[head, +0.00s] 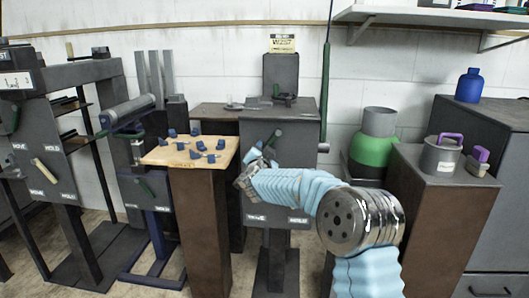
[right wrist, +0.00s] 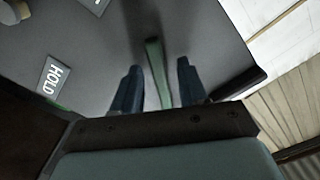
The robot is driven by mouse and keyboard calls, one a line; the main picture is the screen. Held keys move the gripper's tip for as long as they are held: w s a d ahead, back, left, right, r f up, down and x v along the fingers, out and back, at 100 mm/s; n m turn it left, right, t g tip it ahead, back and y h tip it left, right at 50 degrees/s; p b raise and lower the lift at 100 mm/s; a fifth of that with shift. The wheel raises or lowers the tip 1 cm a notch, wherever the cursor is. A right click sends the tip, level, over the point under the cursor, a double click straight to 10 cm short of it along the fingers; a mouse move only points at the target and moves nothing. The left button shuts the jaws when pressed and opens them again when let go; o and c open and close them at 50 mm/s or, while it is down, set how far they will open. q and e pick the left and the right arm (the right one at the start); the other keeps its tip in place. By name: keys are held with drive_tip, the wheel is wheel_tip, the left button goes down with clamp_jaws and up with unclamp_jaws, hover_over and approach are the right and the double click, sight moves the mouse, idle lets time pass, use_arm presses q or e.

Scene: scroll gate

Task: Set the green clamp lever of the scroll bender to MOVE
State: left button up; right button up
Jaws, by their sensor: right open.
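The scroll bender is probably the dark grey machine (head: 298,135) in the middle of the head view. In the right wrist view its grey panel (right wrist: 95,60) carries the green clamp lever (right wrist: 157,72) and a HOLD label (right wrist: 55,78) to the left. A second label (right wrist: 97,3) is cut off at the top, so its word cannot be read. My right gripper (right wrist: 160,68) is open, with one finger on each side of the lever. I cannot tell whether either finger touches it. My left gripper is not in view.
A wooden-topped stand (head: 190,151) with several small blue pieces is left of the machine. Another machine (head: 55,160) with labelled levers stands far left. A brown pedestal (head: 440,215) holding a grey canister (head: 440,157) and a green-and-grey container (head: 375,140) are at right.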

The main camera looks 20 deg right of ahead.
drive_tip(key=shift+s, duration=0.1)
drive_tip(key=b+v, duration=0.1)
drive_tip(key=v, duration=1.2)
drive_tip(key=shift+s+a, duration=0.2)
drive_tip(key=shift+a, duration=0.05)
drive_tip(key=shift+f, duration=0.1)
drive_tip(key=s+a+f+n+g+y+p, duration=0.1)
drive_tip(key=a+f+n+y, duration=0.2)
drive_tip(key=f, duration=0.6)
drive_tip(key=s+a+f+n+g+y+p, duration=0.1)
drive_tip(key=a+f+n+g+y, duration=0.15)
drive_tip(key=f, duration=0.65)
drive_tip(key=s+a+f+n+g+y+p, duration=0.1)
drive_tip(key=a+f+n+y, duration=0.15)
drive_tip(key=f, duration=0.65)
drive_tip(key=s+a+f+n+g+y+p, duration=0.1)
drive_tip(key=s+a+f+g, duration=0.2)
drive_tip(key=s+f, duration=0.3)
drive_tip(key=s+a+f+n+g+y+p, duration=0.1)
drive_tip(key=s+f, duration=0.5)
drive_tip(key=s, duration=0.7)
drive_tip(key=s+a+f+n+g+y+p, duration=0.1)
drive_tip(key=s+a+f+g+y, duration=0.2)
drive_tip(key=s, duration=0.6)
wheel_tip(320, 180, down, 4)
drive_tip(key=a+g, duration=0.2)
drive_tip(key=g, duration=0.1)
drive_tip(key=shift+s+r+n, duration=0.2)
drive_tip(key=shift+s+n, duration=0.1)
drive_tip(key=shift+s, duration=0.05)
